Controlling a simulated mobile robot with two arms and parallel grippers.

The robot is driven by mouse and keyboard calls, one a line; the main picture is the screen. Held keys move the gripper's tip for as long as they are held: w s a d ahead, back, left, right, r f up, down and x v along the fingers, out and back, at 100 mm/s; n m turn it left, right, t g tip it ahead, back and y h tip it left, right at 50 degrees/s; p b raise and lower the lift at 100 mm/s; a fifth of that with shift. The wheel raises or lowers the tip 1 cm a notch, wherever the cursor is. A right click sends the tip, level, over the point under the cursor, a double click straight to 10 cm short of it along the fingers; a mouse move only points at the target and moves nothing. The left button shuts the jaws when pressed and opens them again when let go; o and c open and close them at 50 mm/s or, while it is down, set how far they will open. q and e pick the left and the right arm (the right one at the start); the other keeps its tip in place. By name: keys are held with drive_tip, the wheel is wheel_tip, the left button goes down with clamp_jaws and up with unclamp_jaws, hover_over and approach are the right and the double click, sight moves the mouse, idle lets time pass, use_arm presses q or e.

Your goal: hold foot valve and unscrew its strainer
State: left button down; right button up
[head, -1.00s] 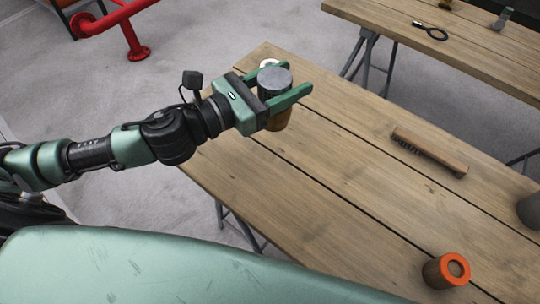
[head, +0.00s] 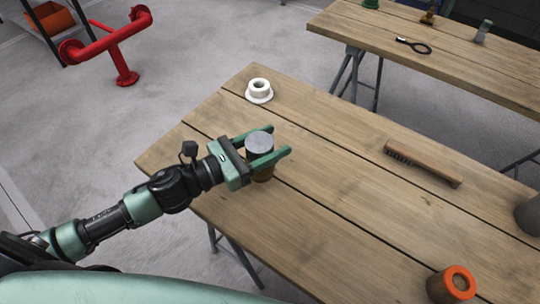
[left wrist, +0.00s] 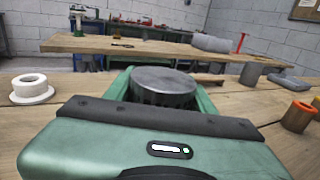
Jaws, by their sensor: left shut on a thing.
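My left gripper (head: 268,158) is shut on the foot valve, its fingers on both sides of it. The foot valve has a dark grey ribbed round part with a flat top (head: 259,140), likely the strainer, and a brass-coloured part (head: 264,174) below. It is upright over the left part of the near table; I cannot tell whether it touches the wood. In the left wrist view the grey part (left wrist: 163,82) stands between the green fingers, and the lower part is hidden. My right gripper is not in view.
On the near wooden table (head: 330,200) are a white flanged ring (head: 259,91), a wooden brush (head: 423,163), an orange-topped cylinder (head: 452,285) and a grey cylinder (head: 529,214). A second table (head: 450,68) stands behind. Red pipework (head: 110,42) stands on the floor at left.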

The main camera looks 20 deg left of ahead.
use_arm(q)
drive_tip(key=shift+f, duration=2.15)
drive_tip(key=shift+b, duration=0.3)
drive_tip(key=shift+f, duration=0.1)
drive_tip(key=c, duration=0.5)
unclamp_jaws()
drive_tip(key=shift+f, duration=0.1)
drive_tip(key=shift+s, duration=0.1)
drive_tip(key=b+v, duration=0.2)
drive_tip(key=v, duration=0.8)
drive_tip(key=shift+s+a, duration=0.2)
drive_tip(key=shift+a, duration=0.05)
drive_tip(key=shift+s+a+b, duration=0.3)
drive_tip(key=shift+s+a, duration=0.2)
